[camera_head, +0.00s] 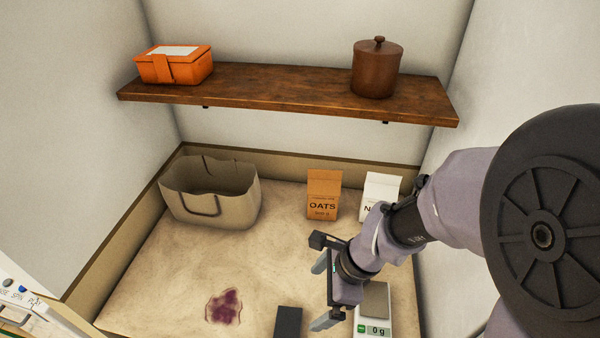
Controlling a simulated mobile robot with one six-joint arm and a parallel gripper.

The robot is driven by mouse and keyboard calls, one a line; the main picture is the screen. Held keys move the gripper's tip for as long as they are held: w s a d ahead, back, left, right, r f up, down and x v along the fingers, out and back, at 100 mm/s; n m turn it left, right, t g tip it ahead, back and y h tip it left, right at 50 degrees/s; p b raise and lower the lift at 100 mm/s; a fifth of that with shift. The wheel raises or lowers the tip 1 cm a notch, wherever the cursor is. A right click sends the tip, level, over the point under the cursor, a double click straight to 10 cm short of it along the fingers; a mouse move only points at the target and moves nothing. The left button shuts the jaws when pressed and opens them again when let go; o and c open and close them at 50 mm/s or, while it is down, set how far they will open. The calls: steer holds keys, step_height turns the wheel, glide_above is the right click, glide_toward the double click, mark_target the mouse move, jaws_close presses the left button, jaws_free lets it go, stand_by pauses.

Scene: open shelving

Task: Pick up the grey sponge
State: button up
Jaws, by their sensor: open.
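A dark grey rectangular block (288,322), which looks like the grey sponge, lies on the beige counter at the bottom edge of the view. Its near end is cut off by the frame. My gripper (322,292) is open, with its two fingers spread apart and pointing left. It is up and to the right of the block, apart from it in the picture. I see nothing between the fingers. The height of the gripper above the counter is hard to tell.
A kitchen scale (375,326) reading 0 g is partly behind my arm. An oats box (323,195), a white carton (381,187) and a beige bag (210,190) stand at the back. A purple stain (224,306) marks the counter. A wooden shelf (280,88) holds an orange box (174,65) and brown pot (376,70).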

steer(key=f, duration=0.1)
steer(key=b, duration=0.7)
glide_above(289, 325)
steer(key=d, duration=0.2)
steer(key=shift+m, duration=0.4)
step_height(289, 325, down, 11)
steer(key=shift+w+f, duration=0.1)
steer(key=shift+w, duration=0.05)
steer(key=b+x, duration=0.3)
steer(key=x, duration=0.2)
steer(key=shift+s+d+f+b, duration=0.1)
steer(key=shift+s+f+b, duration=0.15)
steer(key=shift+f+b, duration=0.15)
steer(key=shift+r, duration=0.2)
